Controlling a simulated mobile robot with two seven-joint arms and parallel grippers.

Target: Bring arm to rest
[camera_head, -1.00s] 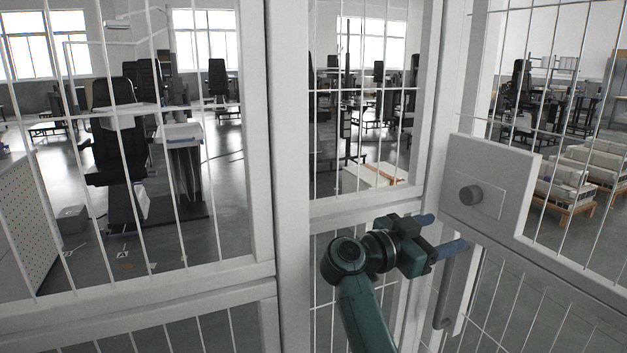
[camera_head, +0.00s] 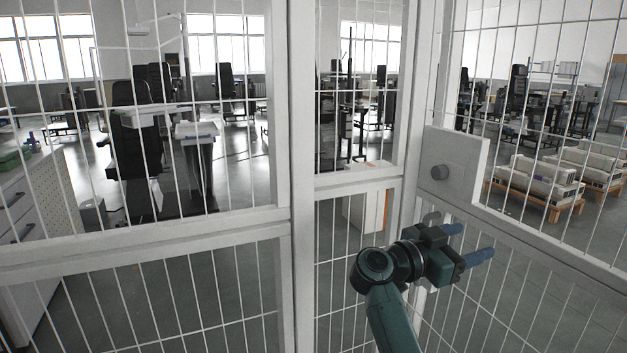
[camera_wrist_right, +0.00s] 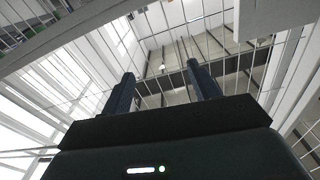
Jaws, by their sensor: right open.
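My right gripper (camera_head: 467,243) reaches up from the bottom of the head view on its dark green arm. Its two bluish fingers point to the right and stand apart with nothing between them. The right wrist view also shows the two fingers (camera_wrist_right: 160,90) open and empty, with white mesh beyond them. A grey handle (camera_head: 430,219) is partly hidden behind the gripper. My left gripper is not in view.
A white-framed mesh fence (camera_head: 303,180) stands close in front across the view. Behind it are black chairs (camera_head: 130,140), a grey bin (camera_head: 197,150), a white cabinet (camera_head: 362,212) and pallets with white goods (camera_head: 535,185). A drawer unit (camera_head: 25,215) is at the left.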

